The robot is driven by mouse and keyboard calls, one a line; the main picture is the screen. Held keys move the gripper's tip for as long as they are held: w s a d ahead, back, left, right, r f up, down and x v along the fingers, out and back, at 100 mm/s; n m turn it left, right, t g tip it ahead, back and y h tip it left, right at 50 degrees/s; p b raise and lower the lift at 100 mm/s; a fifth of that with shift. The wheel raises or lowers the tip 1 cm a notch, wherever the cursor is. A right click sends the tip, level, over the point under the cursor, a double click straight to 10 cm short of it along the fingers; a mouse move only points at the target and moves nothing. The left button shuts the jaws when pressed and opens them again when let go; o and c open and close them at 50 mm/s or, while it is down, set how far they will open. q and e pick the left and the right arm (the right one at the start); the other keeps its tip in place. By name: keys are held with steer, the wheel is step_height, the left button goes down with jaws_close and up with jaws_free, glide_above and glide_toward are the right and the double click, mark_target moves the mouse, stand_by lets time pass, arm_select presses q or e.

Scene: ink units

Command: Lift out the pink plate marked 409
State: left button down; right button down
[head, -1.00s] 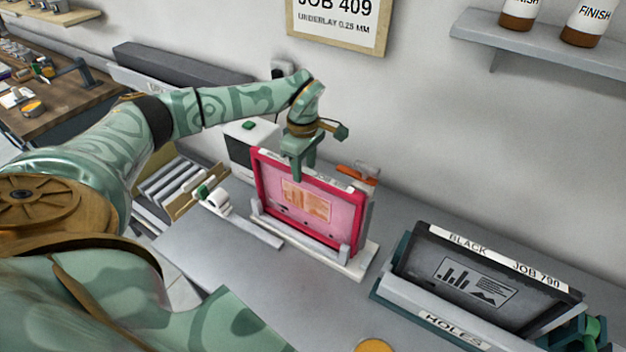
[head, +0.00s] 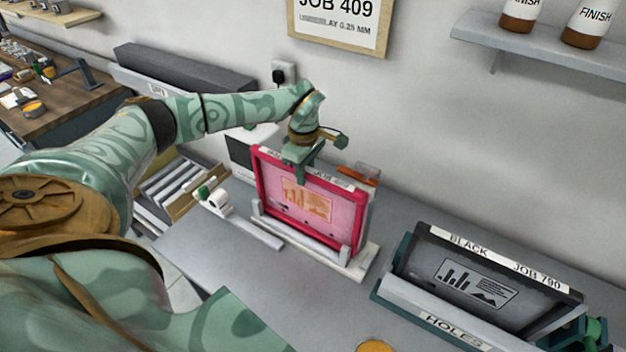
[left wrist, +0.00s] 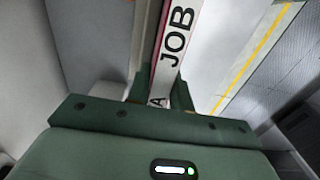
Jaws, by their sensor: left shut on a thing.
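The pink plate (head: 335,215) stands upright in a pale stand (head: 352,268), its lower edge between the stand's uprights. It has a red-pink frame, an orange printed panel and a white label along its top edge. My left gripper (head: 300,170) is over the top edge, left of its middle, shut on the plate and hiding part of the label. In the left wrist view, the fingers (left wrist: 160,88) sit on both sides of the top edge, where "JOB" (left wrist: 176,35) is readable; the number is out of sight there.
A black plate (head: 470,280) labelled "BLACK JOB 790" stands in a rack marked "HOLES" (head: 452,330) at right. An orange-handled tool (head: 362,175) is close behind the pink plate. A wall sign reads "JOB 409" (head: 338,12). Bare grey bench (head: 310,300) lies in front.

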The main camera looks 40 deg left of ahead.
arm_select(q)
step_height(320, 180, up, 10)
steer(key=p, duration=0.9)
steer(key=shift+r, duration=0.25)
steer(key=shift+f, duration=0.1)
